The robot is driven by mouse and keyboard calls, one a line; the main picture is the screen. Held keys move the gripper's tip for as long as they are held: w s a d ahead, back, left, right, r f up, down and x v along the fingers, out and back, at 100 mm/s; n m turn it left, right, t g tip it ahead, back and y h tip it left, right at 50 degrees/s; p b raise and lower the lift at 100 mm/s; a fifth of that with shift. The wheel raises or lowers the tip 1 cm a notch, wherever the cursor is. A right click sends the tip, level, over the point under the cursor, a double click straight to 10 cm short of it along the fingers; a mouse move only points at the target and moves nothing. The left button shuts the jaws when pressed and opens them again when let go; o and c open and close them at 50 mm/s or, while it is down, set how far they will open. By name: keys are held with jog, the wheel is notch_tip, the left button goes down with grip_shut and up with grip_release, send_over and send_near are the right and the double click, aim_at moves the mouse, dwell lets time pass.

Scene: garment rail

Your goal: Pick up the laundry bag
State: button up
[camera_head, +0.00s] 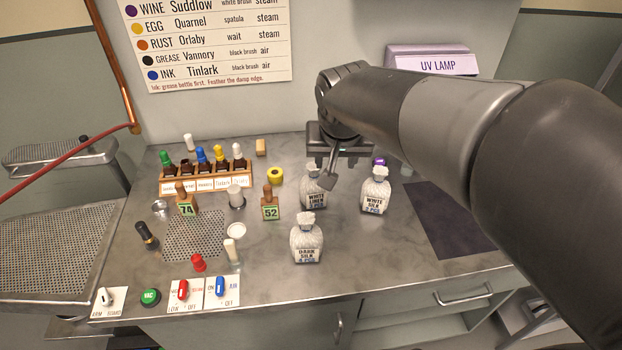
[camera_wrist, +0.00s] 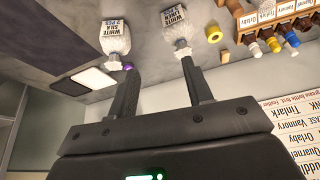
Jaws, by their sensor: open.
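Three small white bags with tied necks stand on the grey counter. The bag labelled WHITE LINEN (camera_head: 313,193) is in the middle, WHITE SILK (camera_head: 375,196) is to its right, and DARK SILK (camera_head: 306,243) is nearer the front edge. In the wrist view, which is upside down, my fingers (camera_wrist: 158,68) are apart. One tip is near the neck of the white linen bag (camera_wrist: 176,30), the other near the white silk bag (camera_wrist: 115,35). Contact cannot be told.
A wooden rack of bottles (camera_head: 207,180) stands at the back left. A dark mat (camera_head: 447,222) lies right. Switches (camera_head: 204,291) line the front left edge.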

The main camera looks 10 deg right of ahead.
send_near(314, 167)
jog(key=shift+m, duration=0.4)
jog(key=x, duration=0.3)
jog(key=a+x, duration=0.1)
jog(key=x, duration=0.1)
jog(key=shift+w+d+f, duration=0.1)
jog(key=shift+w+f, duration=0.1)
jog(key=shift+d+x, duration=0.2)
jog(key=shift+x, duration=1.1)
jog(key=shift+d+x, duration=0.2)
jog(key=shift+x, duration=1.1)
jog(key=shift+s, duration=0.1)
jog(key=shift+c, duration=0.3)
grip_shut()
